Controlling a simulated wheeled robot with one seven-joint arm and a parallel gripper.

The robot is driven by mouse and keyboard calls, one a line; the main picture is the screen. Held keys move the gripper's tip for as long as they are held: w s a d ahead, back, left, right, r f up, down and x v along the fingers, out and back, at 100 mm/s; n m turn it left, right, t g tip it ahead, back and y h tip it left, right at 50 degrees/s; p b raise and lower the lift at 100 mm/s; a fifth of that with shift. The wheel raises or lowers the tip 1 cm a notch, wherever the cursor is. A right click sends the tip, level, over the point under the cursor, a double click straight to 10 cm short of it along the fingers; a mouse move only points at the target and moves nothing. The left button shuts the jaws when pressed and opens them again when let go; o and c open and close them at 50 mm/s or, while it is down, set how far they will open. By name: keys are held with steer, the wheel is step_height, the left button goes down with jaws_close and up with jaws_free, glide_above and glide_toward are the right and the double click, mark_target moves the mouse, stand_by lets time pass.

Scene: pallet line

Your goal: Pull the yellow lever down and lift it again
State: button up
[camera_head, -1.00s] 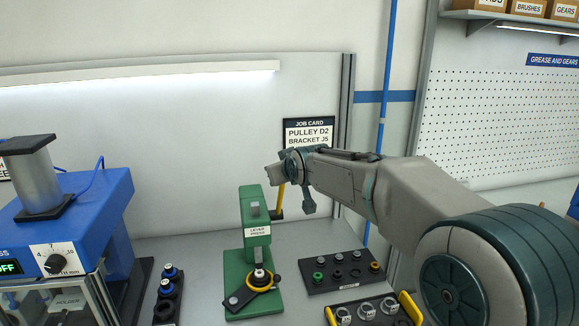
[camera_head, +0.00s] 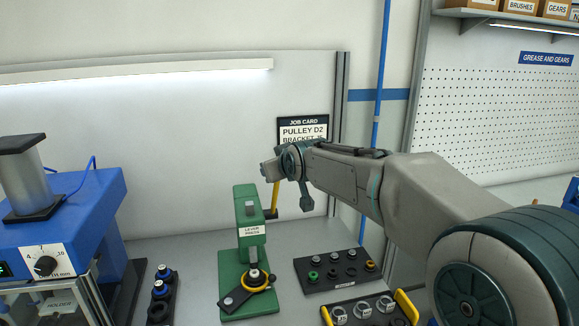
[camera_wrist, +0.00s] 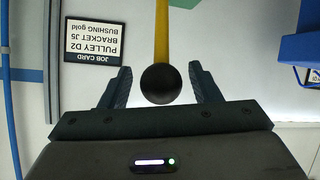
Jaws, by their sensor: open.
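The green lever press (camera_head: 250,245) stands on the bench in the head view. Its yellow lever (camera_head: 276,194) points up at its right side, beside my gripper (camera_head: 270,170). In the wrist view, the yellow lever (camera_wrist: 162,35) ends in a black ball knob (camera_wrist: 160,84). The knob sits between the two fingers of my gripper (camera_wrist: 160,88), with a gap on each side. My gripper is open. In the head view my gripper hides the lever's upper end.
A black tray with small parts (camera_head: 338,272) and a tray with yellow handles (camera_head: 370,312) lie right of the press. A blue machine (camera_head: 75,215) stands at the left. A job card (camera_head: 302,130) hangs on the wall behind.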

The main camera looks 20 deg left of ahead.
steer(key=b+v, duration=0.3)
steer(key=v, duration=0.9)
steer(key=shift+w, duration=0.1)
